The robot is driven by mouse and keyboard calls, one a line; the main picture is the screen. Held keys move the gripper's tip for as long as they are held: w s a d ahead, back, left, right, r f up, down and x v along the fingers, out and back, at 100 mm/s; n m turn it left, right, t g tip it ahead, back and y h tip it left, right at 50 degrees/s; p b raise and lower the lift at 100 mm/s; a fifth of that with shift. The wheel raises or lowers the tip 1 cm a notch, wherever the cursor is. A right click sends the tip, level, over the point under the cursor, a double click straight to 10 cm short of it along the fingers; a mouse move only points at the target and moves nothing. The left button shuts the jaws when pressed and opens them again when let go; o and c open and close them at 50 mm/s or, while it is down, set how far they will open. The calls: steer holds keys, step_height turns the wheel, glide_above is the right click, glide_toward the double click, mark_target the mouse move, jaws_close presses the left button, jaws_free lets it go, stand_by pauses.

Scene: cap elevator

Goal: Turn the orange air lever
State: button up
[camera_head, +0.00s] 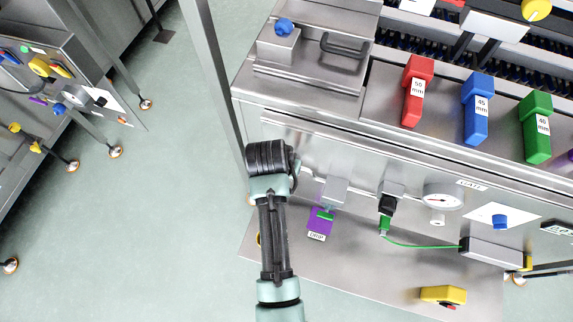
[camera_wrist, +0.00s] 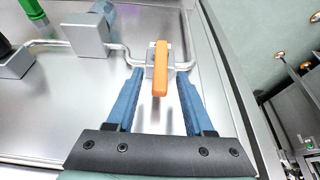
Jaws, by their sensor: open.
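The orange air lever (camera_wrist: 160,68) shows in the wrist view as an upright-looking orange bar on a small silver valve block, joined to a thin metal pipe. My gripper (camera_wrist: 159,75) is open, with one blue finger on each side of the lever. Gaps show between the fingers and the lever, and I cannot tell whether either touches it. In the head view, my dark wrist and arm hide the lever and the gripper's fingers.
In the wrist view, a silver block (camera_wrist: 86,36) stands left of the lever, and a panel edge runs along the right.

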steer(key=shift+x, duration=0.9)
jaws_close()
stand_by(0.9)
